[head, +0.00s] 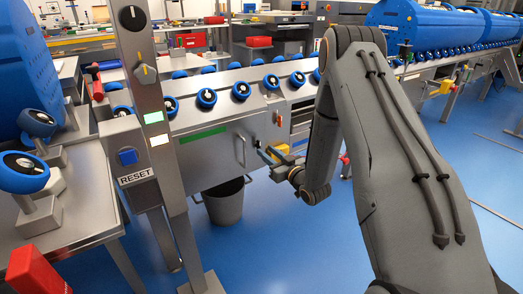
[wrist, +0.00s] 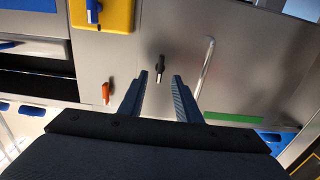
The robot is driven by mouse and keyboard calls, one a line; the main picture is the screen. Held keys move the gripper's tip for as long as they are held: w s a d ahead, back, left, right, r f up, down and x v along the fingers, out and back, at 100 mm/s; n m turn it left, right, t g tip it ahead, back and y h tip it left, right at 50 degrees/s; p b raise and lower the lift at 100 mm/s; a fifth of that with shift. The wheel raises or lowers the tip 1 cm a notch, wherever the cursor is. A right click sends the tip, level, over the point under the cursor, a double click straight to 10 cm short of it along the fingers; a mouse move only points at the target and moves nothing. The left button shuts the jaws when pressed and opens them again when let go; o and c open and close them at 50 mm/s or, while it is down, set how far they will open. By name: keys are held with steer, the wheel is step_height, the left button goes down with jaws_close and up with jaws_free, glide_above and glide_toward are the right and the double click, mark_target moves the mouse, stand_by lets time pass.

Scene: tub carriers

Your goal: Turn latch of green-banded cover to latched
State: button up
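The green-banded cover (head: 215,150) is a grey metal panel on the front of the bench, with a green strip along its top edge. In the wrist view its green band (wrist: 235,118) shows at lower right, beside a bar handle (wrist: 205,68). A small latch lever (wrist: 160,68), dark with a pale end, stands left of the handle, lying roughly up-down in that picture. My gripper (wrist: 161,77) is open and empty, its two fingers on either side of the lever in the picture. Whether they reach it in depth I cannot tell. In the head view my gripper (head: 270,157) is close to the panel front.
An orange lever (wrist: 106,93) is left of my fingers. A yellow block with a blue lever (wrist: 93,12) is at the top. A grey bin (head: 225,203) stands below the panel. The RESET post (head: 138,165) is to the left. Blue floor is open at right.

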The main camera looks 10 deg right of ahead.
mark_target(260, 146)
steer(key=shift+b+x, duration=0.3)
steer(key=shift+x, duration=2)
jaws_close()
